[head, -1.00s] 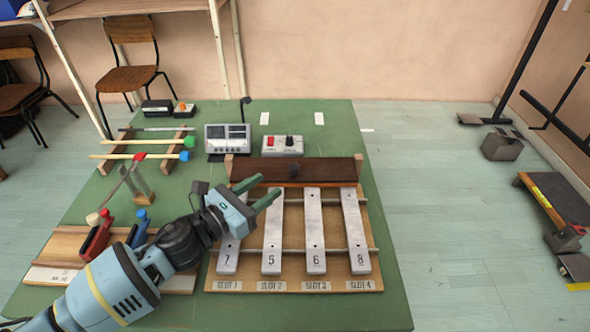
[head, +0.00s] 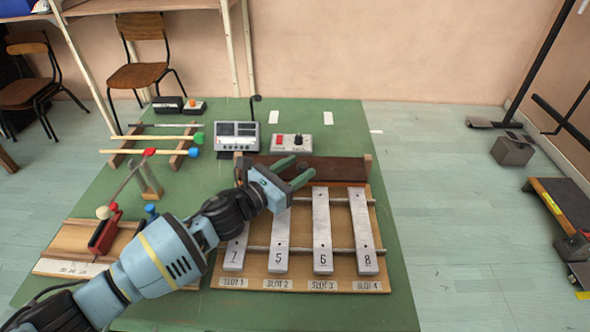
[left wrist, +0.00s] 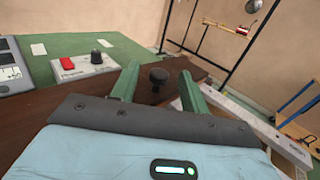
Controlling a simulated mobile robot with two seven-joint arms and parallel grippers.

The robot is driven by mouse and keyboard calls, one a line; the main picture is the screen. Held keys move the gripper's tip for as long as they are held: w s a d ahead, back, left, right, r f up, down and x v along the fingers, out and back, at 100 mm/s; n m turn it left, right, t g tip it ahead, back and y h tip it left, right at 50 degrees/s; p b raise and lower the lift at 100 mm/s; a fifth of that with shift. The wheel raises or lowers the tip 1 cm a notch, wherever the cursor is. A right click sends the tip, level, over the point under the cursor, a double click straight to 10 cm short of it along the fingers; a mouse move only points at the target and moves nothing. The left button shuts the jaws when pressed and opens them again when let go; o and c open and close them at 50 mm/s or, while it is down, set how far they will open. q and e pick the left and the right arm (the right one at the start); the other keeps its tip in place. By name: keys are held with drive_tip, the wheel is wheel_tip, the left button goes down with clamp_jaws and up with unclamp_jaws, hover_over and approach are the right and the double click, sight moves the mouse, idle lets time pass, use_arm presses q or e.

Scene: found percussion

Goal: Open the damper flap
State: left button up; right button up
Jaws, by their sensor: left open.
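The damper flap (head: 342,169) is a dark brown board along the back of the bar instrument. It also shows in the left wrist view (left wrist: 45,114), with a round black knob (left wrist: 158,76) on it. My left gripper (head: 299,171) is open, with green fingers. It reaches over the back of the instrument at the flap. In the left wrist view the knob appears between the fingertips (left wrist: 158,76), with a visible space on each side. In the head view the gripper covers the knob. My right gripper is not in view.
Metal bars numbered 7, 5, 6 and 8 (head: 322,230) lie in front of the flap. A control box with a red button (head: 291,144) and a grey meter unit (head: 237,136) stand behind. Mallets on a rack (head: 150,152) are at left. The green table (head: 395,290) is clear at right.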

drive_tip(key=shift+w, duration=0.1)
use_arm(q)
drive_tip(key=c, duration=0.7)
drive_tip(key=shift+c, duration=1.2)
clamp_jaws()
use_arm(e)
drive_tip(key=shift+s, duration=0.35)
